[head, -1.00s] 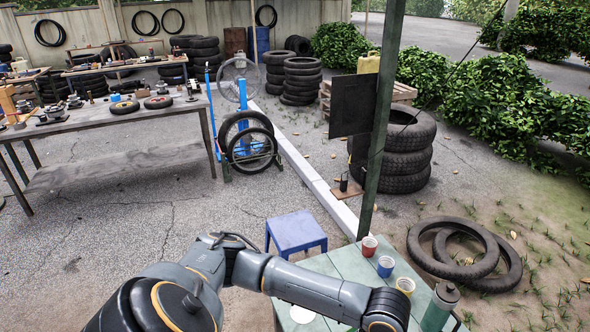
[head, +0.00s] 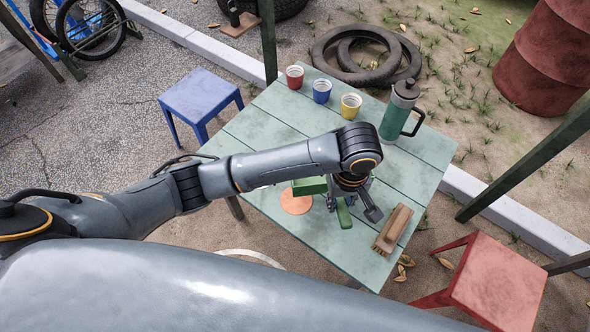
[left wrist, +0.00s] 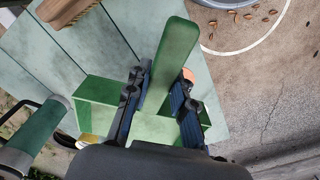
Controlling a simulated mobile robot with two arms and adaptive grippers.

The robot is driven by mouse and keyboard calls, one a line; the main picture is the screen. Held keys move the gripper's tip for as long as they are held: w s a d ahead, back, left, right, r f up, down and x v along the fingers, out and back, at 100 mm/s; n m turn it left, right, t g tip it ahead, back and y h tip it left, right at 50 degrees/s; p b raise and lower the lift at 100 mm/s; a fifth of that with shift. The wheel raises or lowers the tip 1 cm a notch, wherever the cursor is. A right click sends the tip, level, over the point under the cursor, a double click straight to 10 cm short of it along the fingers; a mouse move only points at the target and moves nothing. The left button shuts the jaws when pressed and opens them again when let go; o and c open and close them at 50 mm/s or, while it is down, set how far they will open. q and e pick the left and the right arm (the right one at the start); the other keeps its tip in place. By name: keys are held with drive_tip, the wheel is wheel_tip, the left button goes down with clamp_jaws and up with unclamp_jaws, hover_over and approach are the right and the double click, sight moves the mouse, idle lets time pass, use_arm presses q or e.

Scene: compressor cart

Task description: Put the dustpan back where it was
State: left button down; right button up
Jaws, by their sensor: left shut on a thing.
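The green dustpan (head: 309,186) is at the table's near middle in the head view, partly hidden by my left gripper. Its flat handle (head: 344,214) sticks out toward the near edge. My left gripper (head: 350,202) points down and is shut on the dustpan. In the left wrist view, the dustpan's handle (left wrist: 174,58) passes between the two fingers (left wrist: 158,105), and its wide pan (left wrist: 98,108) lies behind them. I cannot tell if the pan touches the table. An orange round mark (head: 297,202) shows on the table beside the dustpan. My right gripper is not in view.
The green plank table (head: 270,130) also holds a brush (head: 393,229), red (head: 295,77), blue (head: 322,91) and yellow (head: 350,106) cups, and a green flask (head: 399,112). A blue stool (head: 201,94) and a red stool (head: 497,283) stand beside it.

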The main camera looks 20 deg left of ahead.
use_arm(q)
drive_tip(key=w+a+f, duration=0.1)
drive_tip(key=a, duration=0.1)
drive_tip(key=w+a+f, duration=0.1)
drive_tip(key=w+a, duration=0.1)
drive_tip(key=a, duration=0.1)
drive_tip(key=w+a+f, duration=0.1)
drive_tip(key=a, duration=0.1)
drive_tip(key=shift+w+a+f, duration=0.15)
drive_tip(key=shift+w+f, duration=0.15)
drive_tip(key=w+a+f, duration=0.1)
drive_tip(key=f, duration=0.1)
drive_tip(key=w+a+f+b, duration=0.1)
drive_tip(key=a+f, duration=0.1)
drive_tip(key=f, duration=0.1)
drive_tip(key=a+f, duration=0.1)
drive_tip(key=f, duration=0.2)
drive_tip(key=shift+w+a+f+b, duration=0.2)
drive_tip(key=shift+w+b, duration=0.1)
drive_tip(key=shift+w, duration=0.1)
drive_tip(key=shift+d+f, duration=0.1)
drive_tip(key=shift+f, duration=0.25)
drive_tip(key=c, duration=1.1)
unclamp_jaws()
drive_tip(key=shift+f, duration=0.1)
drive_tip(key=shift+c, duration=0.2)
